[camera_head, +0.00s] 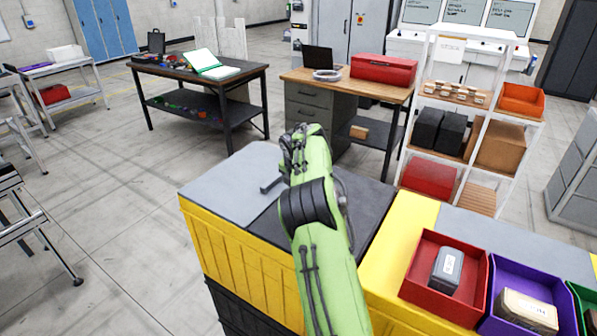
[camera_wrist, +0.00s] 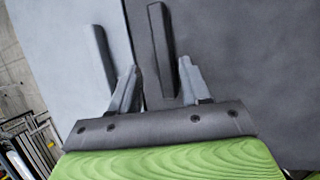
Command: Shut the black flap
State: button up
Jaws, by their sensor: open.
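The black flap (camera_head: 372,205) covers the right part of the yellow crate's top, beside a grey flap (camera_head: 228,190). It looks flat and about level with the grey flap; a small gap in height cannot be told. In the wrist view the black flap (camera_wrist: 245,60) fills the right side, with its dark bar handle (camera_wrist: 160,50) near the seam. The grey flap with its own grey handle (camera_wrist: 101,55) is at left. My gripper (camera_wrist: 158,88) is open, its two fingers on either side of the dark handle's lower part. Contact cannot be told. My green arm hides part of the black flap in the head view.
The yellow crate (camera_head: 235,250) stands in front. At right, a red bin (camera_head: 420,285) and a purple bin (camera_head: 497,325) hold small items. A wooden desk (camera_head: 350,85), a dark table (camera_head: 190,75) and a white shelf rack (camera_head: 480,120) stand behind.

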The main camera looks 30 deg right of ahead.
jog(key=v, duration=1.2)
jog(key=shift+s+r, duration=0.2)
jog(key=shift+r, duration=0.15)
jog(key=s+a+r+m+t+y, duration=0.1)
jog(key=s+a+r+m+y, duration=0.15)
jog(key=s+a+m, duration=0.55)
jog(key=s+a+r+m+t+y, duration=0.1)
jog(key=s+a+r+m, duration=0.4)
jog(key=s, duration=0.5)
jog(key=s+a+f+m, duration=0.3)
jog(key=s+f+m, duration=0.2)
jog(key=s, duration=0.3)
jog(key=s+a+f+m, duration=0.3)
jog(key=s+f+m, duration=0.2)
jog(key=s, duration=0.4)
jog(key=shift+s+a+g+h, duration=0.25)
jog(key=shift+a+g+h, duration=0.1)
jog(key=shift+g, duration=0.05)
